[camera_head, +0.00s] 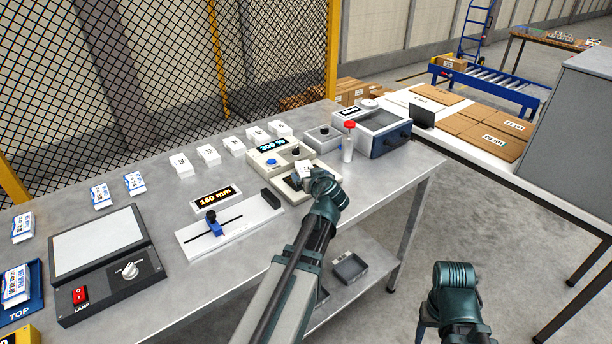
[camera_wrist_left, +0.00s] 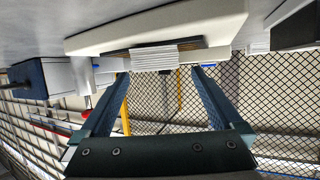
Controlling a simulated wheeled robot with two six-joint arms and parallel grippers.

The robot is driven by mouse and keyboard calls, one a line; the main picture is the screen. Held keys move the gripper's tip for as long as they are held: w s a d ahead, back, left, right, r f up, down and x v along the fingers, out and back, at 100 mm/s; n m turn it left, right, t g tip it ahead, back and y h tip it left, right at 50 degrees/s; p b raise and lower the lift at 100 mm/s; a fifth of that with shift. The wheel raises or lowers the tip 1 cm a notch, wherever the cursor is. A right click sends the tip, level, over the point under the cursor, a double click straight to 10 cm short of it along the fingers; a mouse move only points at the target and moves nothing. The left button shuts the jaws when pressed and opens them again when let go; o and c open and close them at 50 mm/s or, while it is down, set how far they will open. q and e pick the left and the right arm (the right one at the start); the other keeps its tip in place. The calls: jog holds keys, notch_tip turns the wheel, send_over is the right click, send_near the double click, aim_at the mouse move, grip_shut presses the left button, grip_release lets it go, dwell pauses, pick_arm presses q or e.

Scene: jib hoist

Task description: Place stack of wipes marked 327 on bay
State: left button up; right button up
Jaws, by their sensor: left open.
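A white stack (camera_head: 304,168) with a small dark mark sits on the dark plate of a beige device with a lit display (camera_head: 272,145). I cannot read its number. My left gripper (camera_head: 310,175) is at this stack, and its wrist hides part of it. In the left wrist view the left fingers (camera_wrist_left: 160,74) are open and apart, with the layered white stack (camera_wrist_left: 153,58) just beyond and between their tips. Several similar marked white stacks (camera_head: 208,155) stand in a row behind; their marks are too small to read. My right arm's end shows at the lower right; its fingers cannot be made out.
A gauge board reading 180 mm (camera_head: 228,225), a lamp box (camera_head: 105,260) and blue-and-white wipe packs (camera_head: 100,195) are on the left. Cartons (camera_head: 490,140) lie on another table.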

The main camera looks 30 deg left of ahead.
aim_at(306, 170)
pick_arm(q)
jog(key=shift+w, duration=0.1)
jog(key=b+x, duration=0.2)
jog(key=x, duration=0.3)
jog(key=shift+w, duration=0.15)
jog(key=shift+d, duration=0.1)
jog(key=shift+c, duration=0.3)
jog(key=c, duration=1.4)
